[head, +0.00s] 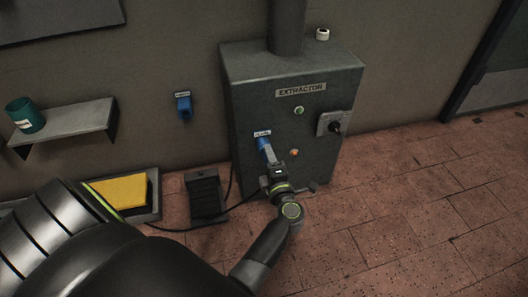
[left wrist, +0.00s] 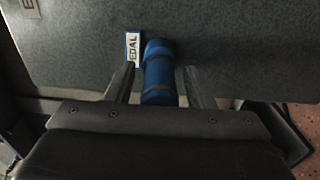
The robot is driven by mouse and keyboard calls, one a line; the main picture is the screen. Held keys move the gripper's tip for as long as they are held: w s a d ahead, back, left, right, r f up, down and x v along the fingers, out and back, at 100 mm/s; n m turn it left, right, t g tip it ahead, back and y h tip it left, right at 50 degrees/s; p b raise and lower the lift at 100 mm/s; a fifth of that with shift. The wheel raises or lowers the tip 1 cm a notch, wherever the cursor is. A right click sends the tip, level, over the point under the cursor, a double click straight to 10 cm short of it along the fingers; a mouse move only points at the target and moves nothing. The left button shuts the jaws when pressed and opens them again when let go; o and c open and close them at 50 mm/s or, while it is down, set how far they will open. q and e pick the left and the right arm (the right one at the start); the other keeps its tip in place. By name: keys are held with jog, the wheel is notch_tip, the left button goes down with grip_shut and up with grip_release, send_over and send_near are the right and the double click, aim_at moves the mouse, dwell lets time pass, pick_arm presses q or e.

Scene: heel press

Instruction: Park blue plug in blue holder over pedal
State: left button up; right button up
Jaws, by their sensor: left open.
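The blue plug (head: 264,143) sits at the front of the grey extractor cabinet (head: 255,95), below a small white label. In the left wrist view the blue plug (left wrist: 158,72) stands between the two fingers of my left gripper (left wrist: 160,82), with a label ending in "EDAL" beside it. My left gripper (head: 268,154) is open around the plug, with a gap at each finger. The blue holder (head: 184,107) is on the wall left of the cabinet, under a white label. The black pedal (head: 206,195) is on the floor below it. My right gripper is not seen.
A black cable (head: 235,207) runs on the floor by the pedal. A shelf (head: 75,120) with a green cup (head: 25,115) is on the left wall, above a tray with a yellow block (head: 122,191). The cabinet has buttons and a switch (head: 335,126). The floor at right is clear.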

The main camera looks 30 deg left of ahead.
pick_arm(q)
jog(key=shift+r+p, duration=0.1)
jog(key=shift+p, duration=0.4)
dwell(1.1)
jog(key=shift+c, duration=0.2)
grip_shut()
